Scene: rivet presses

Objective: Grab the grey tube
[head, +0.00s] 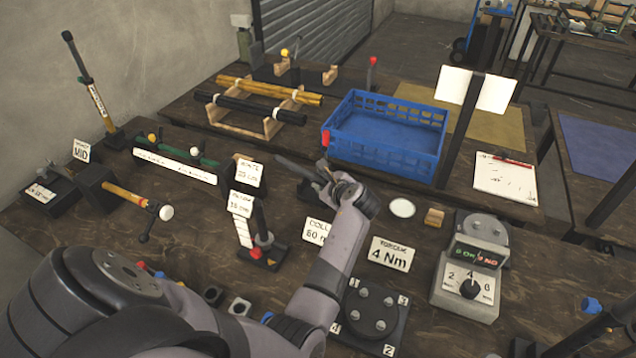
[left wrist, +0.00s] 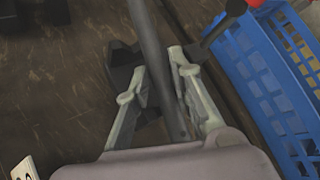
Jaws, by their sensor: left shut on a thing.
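The grey tube (head: 295,168) is a slim dark-grey rod in the middle of the head view, left of the blue crate. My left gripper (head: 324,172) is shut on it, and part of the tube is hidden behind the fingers. In the left wrist view the tube (left wrist: 148,38) runs from the top edge down between the two fingers of my left gripper (left wrist: 158,75). A dark block (left wrist: 122,62) shows behind the tube there; I cannot tell whether they touch. My right gripper is not in view.
The blue crate (head: 348,159) stands close to the right of my left gripper. A wooden rack (head: 240,131) holding yellow and black tubes stands behind. Sign cards, including the 4 Nm card (head: 390,254), and a torque tester (head: 466,285) stand in front and right.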

